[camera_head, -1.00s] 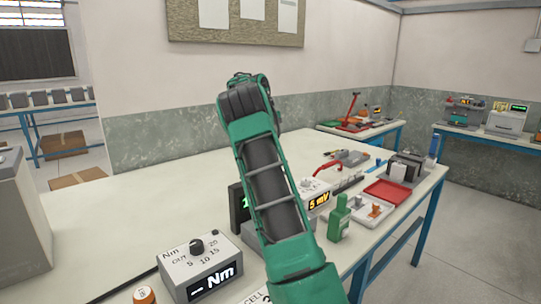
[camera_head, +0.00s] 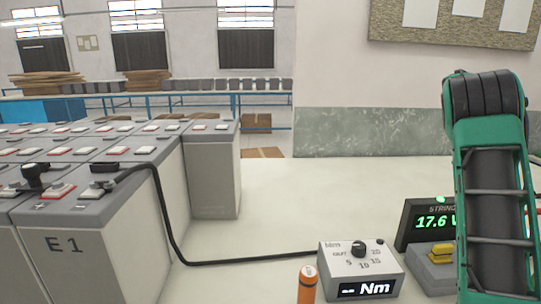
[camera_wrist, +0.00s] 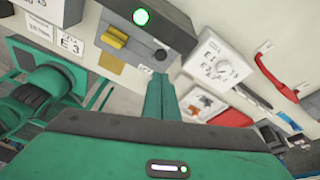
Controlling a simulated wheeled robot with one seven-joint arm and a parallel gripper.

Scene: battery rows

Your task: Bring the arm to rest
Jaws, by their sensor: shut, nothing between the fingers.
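My arm (camera_head: 492,180) stands raised at the right of the head view, green with dark joints. My gripper's fingers are not clearly seen there. In the wrist view my gripper (camera_wrist: 160,82) shows as two green fingers pressed together, shut and empty. The fingers appear apart from these things, though the gap is hard to judge.
Grey battery blocks (camera_head: 90,245) fill the left, with a black cable running to the Nm box (camera_head: 360,270). A display reading 17.6 (camera_head: 428,222) stands near my arm. A red handle (camera_wrist: 275,75) shows in the wrist view. Bare bench lies behind the Nm box.

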